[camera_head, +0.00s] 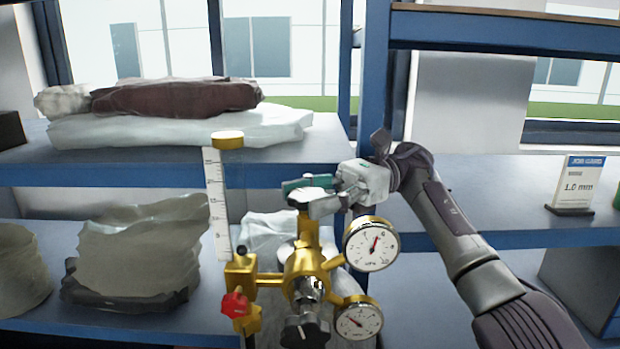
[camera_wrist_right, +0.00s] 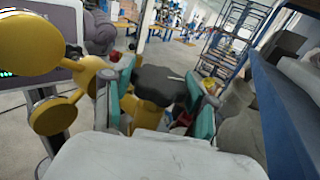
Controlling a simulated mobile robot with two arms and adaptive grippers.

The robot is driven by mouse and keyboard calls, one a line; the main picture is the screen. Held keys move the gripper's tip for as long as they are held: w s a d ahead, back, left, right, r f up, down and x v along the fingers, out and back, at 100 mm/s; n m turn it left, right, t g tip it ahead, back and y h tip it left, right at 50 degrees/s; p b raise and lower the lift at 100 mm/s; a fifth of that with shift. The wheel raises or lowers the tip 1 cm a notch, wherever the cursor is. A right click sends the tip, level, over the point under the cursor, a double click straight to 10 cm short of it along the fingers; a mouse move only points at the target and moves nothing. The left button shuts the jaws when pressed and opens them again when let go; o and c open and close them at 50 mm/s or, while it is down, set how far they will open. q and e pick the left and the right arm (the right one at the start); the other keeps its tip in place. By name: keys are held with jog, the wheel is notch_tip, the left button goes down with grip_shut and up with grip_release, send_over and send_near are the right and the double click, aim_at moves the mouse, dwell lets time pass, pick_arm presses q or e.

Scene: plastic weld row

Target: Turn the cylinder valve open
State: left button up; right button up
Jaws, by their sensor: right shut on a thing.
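The brass cylinder valve (camera_head: 305,235) stands upright in the middle of the head view, above a regulator (camera_head: 303,265). My right gripper (camera_head: 306,192) reaches in from the right at the top of the valve, its green-padded fingers around the handwheel. In the head view the fingers hide much of the handwheel. My left gripper is not in view.
Two round gauges (camera_head: 371,244) (camera_head: 358,318), a flow tube (camera_head: 216,200), a red knob (camera_head: 234,305) and a black knob (camera_head: 304,332) surround the valve. Blue shelves (camera_head: 250,176) with wrapped bundles (camera_head: 180,120) stand behind. A small sign (camera_head: 577,184) stands on the right shelf.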

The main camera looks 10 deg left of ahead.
jog(key=shift+r+h, duration=0.1)
jog(key=shift+h, duration=0.2)
jog(key=o, duration=1.1)
jog(key=shift+o, duration=0.3)
